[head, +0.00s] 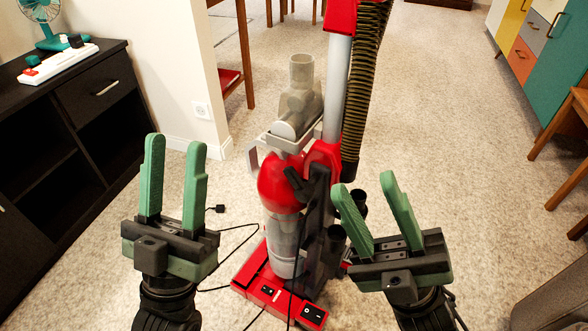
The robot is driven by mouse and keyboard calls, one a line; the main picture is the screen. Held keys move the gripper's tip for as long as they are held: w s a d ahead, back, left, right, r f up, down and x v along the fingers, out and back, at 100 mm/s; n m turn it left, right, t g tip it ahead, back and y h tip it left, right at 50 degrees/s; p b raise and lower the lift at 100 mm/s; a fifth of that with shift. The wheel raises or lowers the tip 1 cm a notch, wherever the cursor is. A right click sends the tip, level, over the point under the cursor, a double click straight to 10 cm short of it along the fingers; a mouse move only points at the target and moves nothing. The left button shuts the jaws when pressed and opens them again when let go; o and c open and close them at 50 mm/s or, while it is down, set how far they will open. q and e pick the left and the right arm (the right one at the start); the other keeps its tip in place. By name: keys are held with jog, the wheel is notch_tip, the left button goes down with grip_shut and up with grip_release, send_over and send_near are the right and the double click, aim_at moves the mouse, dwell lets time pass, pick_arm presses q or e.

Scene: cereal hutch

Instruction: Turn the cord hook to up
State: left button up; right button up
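A red and grey upright vacuum cleaner (283,185) stands on the carpet in the middle of the head view. A black hook-like piece (297,184) sits on its red body and looks like the cord hook; its exact direction is hard to tell. My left gripper (176,142) is open and empty, to the left of the vacuum and apart from it. My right gripper (364,182) is open and empty, just right of the vacuum's body in the picture. Whether it touches the vacuum cannot be told.
A black cord (232,243) with a plug (216,209) lies on the carpet left of the vacuum. A ribbed hose (366,70) hangs at its upper right. A black cabinet (75,80) stands at the left, beside a wall end with a socket (201,111).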

jog(key=w+a+f+n+g+h+p, duration=0.2)
jog(key=a+f+n+g, duration=0.1)
jog(key=n, duration=0.3)
pick_arm(q)
jog(key=w+f+g+y+p, duration=0.2)
jog(key=w+f+g, duration=0.4)
jog(key=w+g, duration=0.1)
pick_arm(e)
jog(key=n+h+p, duration=0.2)
jog(key=n+h, duration=0.8)
jog(key=n, duration=0.3)
send_near(300, 180)
jog(key=x, duration=1)
jog(key=shift+w+a+p, duration=0.1)
jog(key=shift+p, duration=0.25)
jog(key=shift+w+a, duration=0.25)
jog(key=shift+a, duration=0.25)
pick_arm(q)
notch_tip(300, 180, down, 12)
jog(key=g+y, duration=0.3)
jog(key=g, duration=0.3)
jog(key=shift+w+a, duration=0.25)
jog(key=shift+a, duration=0.15)
jog(key=shift+r, duration=0.1)
pick_arm(e)
grip_shut()
